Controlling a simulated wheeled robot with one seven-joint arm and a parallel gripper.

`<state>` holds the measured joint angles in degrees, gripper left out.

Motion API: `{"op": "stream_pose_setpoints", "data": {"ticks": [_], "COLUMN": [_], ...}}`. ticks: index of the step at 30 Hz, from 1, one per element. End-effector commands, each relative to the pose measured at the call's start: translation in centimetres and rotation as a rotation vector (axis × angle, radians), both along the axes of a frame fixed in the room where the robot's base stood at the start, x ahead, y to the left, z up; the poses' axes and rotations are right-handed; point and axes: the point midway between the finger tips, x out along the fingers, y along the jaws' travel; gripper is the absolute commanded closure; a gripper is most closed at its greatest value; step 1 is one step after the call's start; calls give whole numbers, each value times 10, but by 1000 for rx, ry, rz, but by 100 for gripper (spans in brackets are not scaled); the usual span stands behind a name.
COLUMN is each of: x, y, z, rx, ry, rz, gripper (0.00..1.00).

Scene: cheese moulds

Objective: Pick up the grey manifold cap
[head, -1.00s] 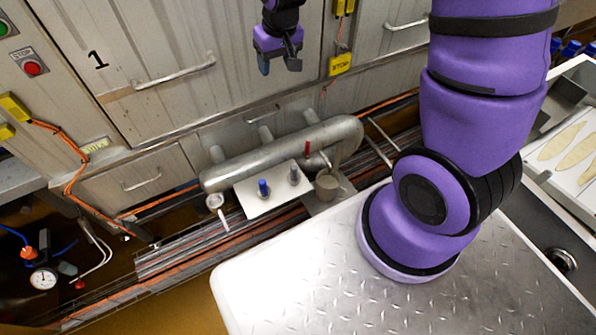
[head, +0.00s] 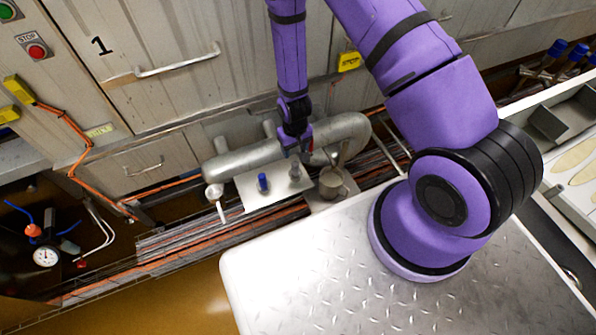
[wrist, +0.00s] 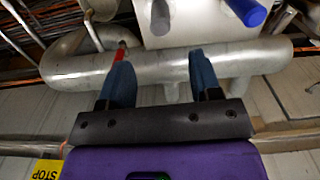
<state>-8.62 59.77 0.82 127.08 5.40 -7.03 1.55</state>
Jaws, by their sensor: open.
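The grey manifold cap (head: 295,171) stands upright on a white plate (head: 240,190) in front of the thick grey pipe, to the right of a blue cap (head: 263,183). My gripper (head: 294,152) is above and just behind the grey cap, pointing down. In the wrist view my gripper (wrist: 160,62) is open, with its two blue fingers apart and nothing between them. The grey cap (wrist: 160,16) is beyond the fingertips at the top edge, apart from them. The blue cap (wrist: 249,12) is to its right.
The thick grey pipe (head: 240,160) runs close behind the plate, beneath my gripper. A red-handled valve (wrist: 121,50) is close to the left finger in the wrist view. A metal cup (head: 333,182) stands right of the plate. Cabinet doors (head: 170,70) rise behind.

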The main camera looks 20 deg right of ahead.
Motion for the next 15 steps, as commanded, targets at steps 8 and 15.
{"op": "stream_pose_setpoints", "data": {"ticks": [8, 15], "x": [-4, -3], "y": [0, 0], "z": [-29, -57], "rx": [-1, -1], "ry": [6, 4], "rz": [0, 0], "gripper": [42, 42]}}
